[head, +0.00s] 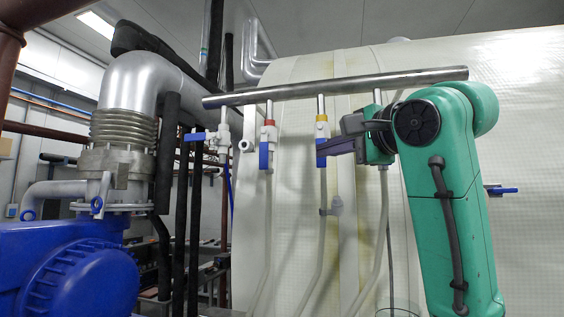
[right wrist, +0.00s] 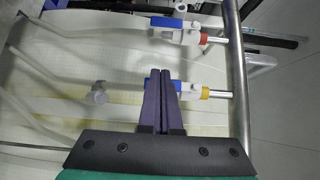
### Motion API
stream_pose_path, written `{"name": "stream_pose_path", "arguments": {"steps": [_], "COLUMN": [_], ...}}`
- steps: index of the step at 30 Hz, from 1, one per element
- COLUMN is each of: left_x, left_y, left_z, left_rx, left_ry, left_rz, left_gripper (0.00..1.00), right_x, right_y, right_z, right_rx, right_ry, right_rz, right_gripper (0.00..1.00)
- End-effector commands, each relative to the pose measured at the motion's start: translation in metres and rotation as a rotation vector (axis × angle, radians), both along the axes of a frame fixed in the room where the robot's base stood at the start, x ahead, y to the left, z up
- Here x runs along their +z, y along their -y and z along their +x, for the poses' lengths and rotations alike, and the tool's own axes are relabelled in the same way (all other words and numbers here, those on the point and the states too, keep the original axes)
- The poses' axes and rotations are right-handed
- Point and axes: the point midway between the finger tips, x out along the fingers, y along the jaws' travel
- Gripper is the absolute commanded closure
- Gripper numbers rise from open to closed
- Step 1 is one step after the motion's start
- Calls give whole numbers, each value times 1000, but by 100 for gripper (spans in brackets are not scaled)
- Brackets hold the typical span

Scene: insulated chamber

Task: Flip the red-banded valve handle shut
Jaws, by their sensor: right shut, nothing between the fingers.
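The red-banded valve (head: 269,134) hangs under the steel pipe in the head view. Its blue handle (head: 264,156) points down, along the valve's hose. In the right wrist view the red band (right wrist: 204,38) and blue handle (right wrist: 169,22) show at the top, apart from the fingers. My right gripper (head: 321,148) is to the right of this valve, at the yellow-banded valve (head: 321,126). Its dark fingers (right wrist: 160,72) are shut and empty, and in the wrist view they cover part of the yellow-banded valve. I cannot tell whether they touch it. My left gripper is not in view.
The steel pipe (head: 350,85) runs above the valves. Another valve (head: 223,135) at the left has a blue handle (head: 195,137) pointing sideways. Pale hoses (head: 270,220) hang below, in front of the white chamber wall (head: 450,75). A blue machine (head: 65,265) stands at lower left.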

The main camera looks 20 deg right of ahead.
Motion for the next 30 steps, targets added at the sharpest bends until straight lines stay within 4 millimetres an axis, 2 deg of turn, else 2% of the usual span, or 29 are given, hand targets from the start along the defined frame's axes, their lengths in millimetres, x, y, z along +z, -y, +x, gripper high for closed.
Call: {"name": "stream_pose_path", "arguments": {"steps": [4,8,11,18,23,27,30], "left_x": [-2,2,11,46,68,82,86], "left_y": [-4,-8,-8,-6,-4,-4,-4], "left_z": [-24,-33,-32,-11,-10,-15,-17], "left_rx": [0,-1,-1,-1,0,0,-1], "left_ry": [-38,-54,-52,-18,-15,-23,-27], "left_rz": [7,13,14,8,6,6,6], "left_gripper": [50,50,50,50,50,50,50], "right_x": [0,2,3,6,6,5,2], "right_y": [0,-1,-3,-15,-22,-44,-52], "right_z": [0,4,17,67,101,112,118], "right_rx": [0,-1,-1,-1,-2,0,0], "right_ry": [1,-1,-4,-5,-5,-2,-1], "right_rz": [-1,0,-1,0,-1,-1,0], "right_gripper": [100,100,100,100,100,100,100]}}
